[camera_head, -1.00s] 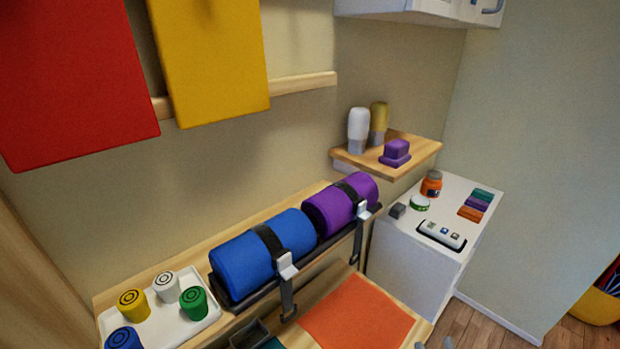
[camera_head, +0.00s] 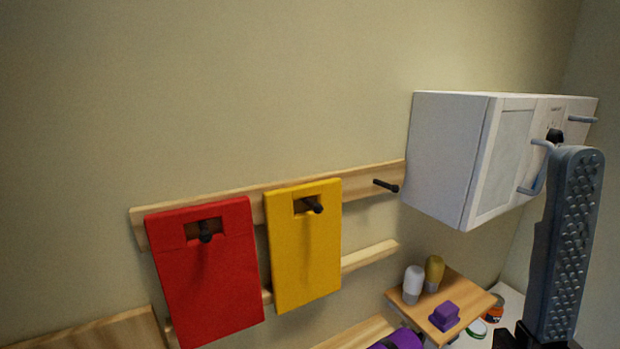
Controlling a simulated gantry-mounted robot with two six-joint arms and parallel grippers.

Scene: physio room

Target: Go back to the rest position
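One finger of a gripper (camera_head: 571,240), grey with a studded inner face, stands upright large at the right edge of the head view, in front of the white wall cabinet (camera_head: 450,160). From its place on the right it looks like my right gripper. Its other finger is not visible, so its opening cannot be told. Nothing shows held against the studded face. My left gripper is not in view.
A red board (camera_head: 205,285) and a yellow board (camera_head: 305,260) hang from pegs on a wooden rail (camera_head: 358,188). A third peg (camera_head: 386,185) is bare. A wooden shelf (camera_head: 480,301) holds a white bottle (camera_head: 413,284), a yellow bottle (camera_head: 434,272) and a purple block (camera_head: 444,316).

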